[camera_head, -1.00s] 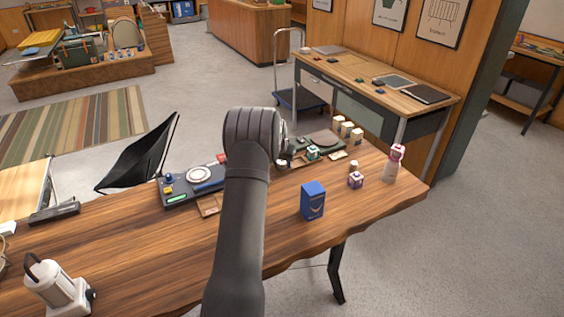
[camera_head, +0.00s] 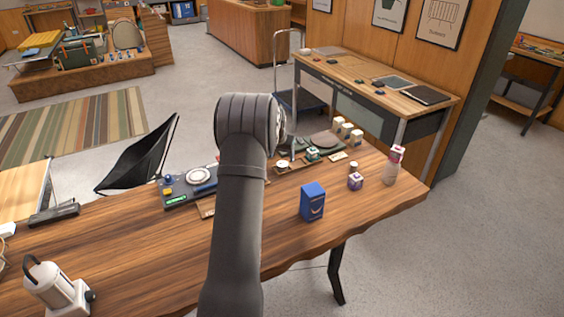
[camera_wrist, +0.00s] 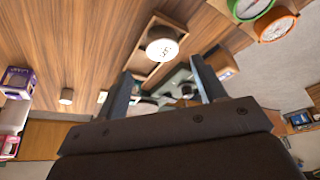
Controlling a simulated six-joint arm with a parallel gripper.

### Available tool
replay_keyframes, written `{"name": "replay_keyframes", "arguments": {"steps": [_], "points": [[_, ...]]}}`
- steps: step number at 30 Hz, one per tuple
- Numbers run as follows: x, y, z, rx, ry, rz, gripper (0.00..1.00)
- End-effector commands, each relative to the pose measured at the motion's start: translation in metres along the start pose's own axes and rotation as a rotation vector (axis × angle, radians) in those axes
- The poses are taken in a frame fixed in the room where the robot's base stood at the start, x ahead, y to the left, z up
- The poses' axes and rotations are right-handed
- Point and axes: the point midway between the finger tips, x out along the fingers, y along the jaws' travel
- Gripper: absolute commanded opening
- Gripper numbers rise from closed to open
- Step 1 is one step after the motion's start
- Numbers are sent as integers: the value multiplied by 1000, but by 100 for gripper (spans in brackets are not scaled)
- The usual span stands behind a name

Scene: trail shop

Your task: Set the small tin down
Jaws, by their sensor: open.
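The small tin, a short round tin with a marked white lid, stands in a shallow wooden tray (camera_wrist: 139,67) in the wrist view (camera_wrist: 162,44). In the head view the tin (camera_head: 283,165) shows as a small pale round on the tray, right of my arm. My gripper (camera_wrist: 161,66) is open. Its two dark fingers are apart, with the tin beyond their tips and nothing held between them. In the head view my wrist hides the fingers.
A blue box (camera_head: 312,202) stands nearer the front. A purple-and-white box (camera_head: 355,181) and a pink-topped bottle (camera_head: 391,168) are to the right. A device with a round dial (camera_head: 190,185) lies left of my arm. Bare wood shows at the table's front.

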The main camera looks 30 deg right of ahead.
Motion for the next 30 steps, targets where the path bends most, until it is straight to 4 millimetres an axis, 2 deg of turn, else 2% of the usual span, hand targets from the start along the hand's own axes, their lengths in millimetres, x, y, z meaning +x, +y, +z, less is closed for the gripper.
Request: {"name": "replay_keyframes", "arguments": {"steps": [1, 6, 12, 25, 30], "points": [[-13, -1, -1, 0, 3, -1, 64], [-43, -2, -1, -1, 4, -2, 64], [-63, -2, -1, -1, 3, -3, 64], [-66, -2, 0, -1, 2, -3, 64], [-53, -2, 0, -1, 0, -2, 64]]}}
